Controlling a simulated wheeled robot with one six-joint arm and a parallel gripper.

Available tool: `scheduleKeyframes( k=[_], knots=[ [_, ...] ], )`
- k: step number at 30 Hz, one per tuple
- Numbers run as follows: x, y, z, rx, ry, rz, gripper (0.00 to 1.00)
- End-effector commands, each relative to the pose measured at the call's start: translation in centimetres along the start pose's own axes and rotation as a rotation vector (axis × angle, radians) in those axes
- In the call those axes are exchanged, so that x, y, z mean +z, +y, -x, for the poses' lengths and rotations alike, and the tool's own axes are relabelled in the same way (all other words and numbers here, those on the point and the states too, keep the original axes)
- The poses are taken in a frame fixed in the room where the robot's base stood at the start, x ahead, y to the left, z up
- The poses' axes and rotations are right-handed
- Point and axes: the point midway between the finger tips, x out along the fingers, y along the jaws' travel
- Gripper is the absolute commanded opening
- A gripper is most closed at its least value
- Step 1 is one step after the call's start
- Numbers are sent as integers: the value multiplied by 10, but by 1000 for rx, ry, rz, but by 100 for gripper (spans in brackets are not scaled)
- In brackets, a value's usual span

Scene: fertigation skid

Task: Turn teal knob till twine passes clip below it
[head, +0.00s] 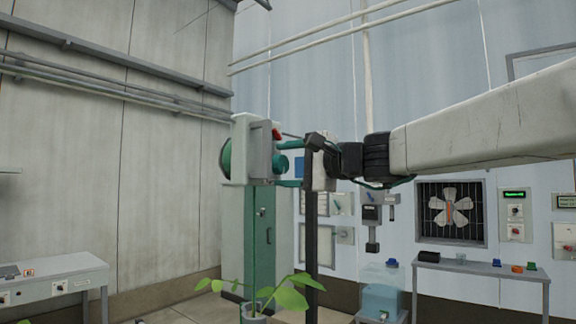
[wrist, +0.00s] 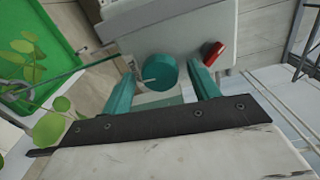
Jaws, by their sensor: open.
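The teal knob (head: 283,163) sticks out from the side of a pale grey box (head: 240,150) on a post. My gripper (head: 287,160) is open at the knob, with its teal fingers on either side. In the wrist view the knob (wrist: 160,73) lies between the two fingertips (wrist: 161,66), with gaps visible, and nothing is gripped. A thin dark green line, perhaps the twine (head: 254,250), hangs from the box toward the potted plant. I cannot make out the clip.
A red lever (head: 277,134) sits above the knob, close to one finger in the wrist view (wrist: 213,51). A potted plant (head: 255,318) stands below, with a green cabinet (head: 285,235) behind. Side tables stand left (head: 60,277) and right (head: 480,268).

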Motion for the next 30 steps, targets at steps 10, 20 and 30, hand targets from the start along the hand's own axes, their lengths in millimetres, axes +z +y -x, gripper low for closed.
scheduleKeyframes(
  k=[10, 20, 30],
  knots=[
    [-1, -1, 37, -2, 4, 1, 60],
    [0, 0, 77, 0, 1, 1, 60],
    [0, 0, 78, 0, 0, 0, 60]
  ],
)
